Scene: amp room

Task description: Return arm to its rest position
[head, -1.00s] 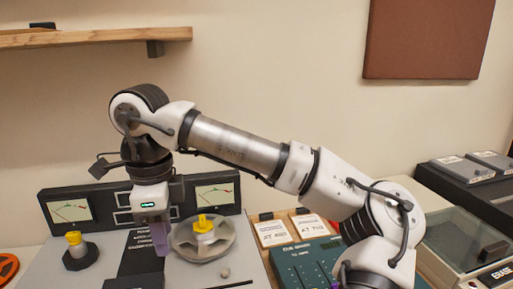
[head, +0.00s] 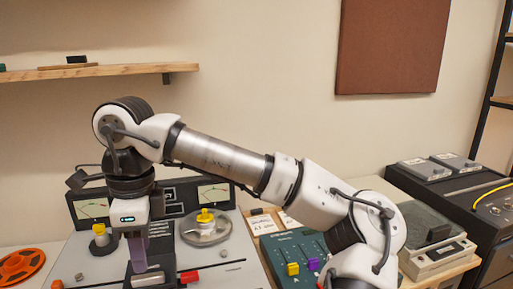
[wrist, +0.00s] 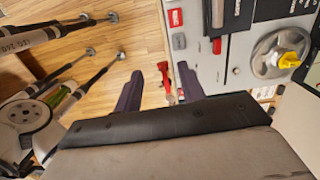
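My arm reaches across from the lower right in the head view, bent at a high elbow, with the hand hanging down at the left. My gripper (head: 138,268) points down in front of the reel-to-reel tape deck (head: 95,262). In the wrist view my gripper (wrist: 160,76) has its two purple fingers well apart. Nothing is held between them. A small red part shows in the gap, but it seems to lie beyond the fingers. The deck's edge is right of the fingers in that view, with wooden floor to the left.
The deck carries a metal reel with a yellow cap (head: 206,229) and a second yellow-capped spindle (head: 101,236). An orange reel (head: 20,267) lies at the left. A green fader box (head: 292,255) and a grey eraser unit (head: 435,245) stand at the right. A shelf (head: 95,72) hangs on the wall.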

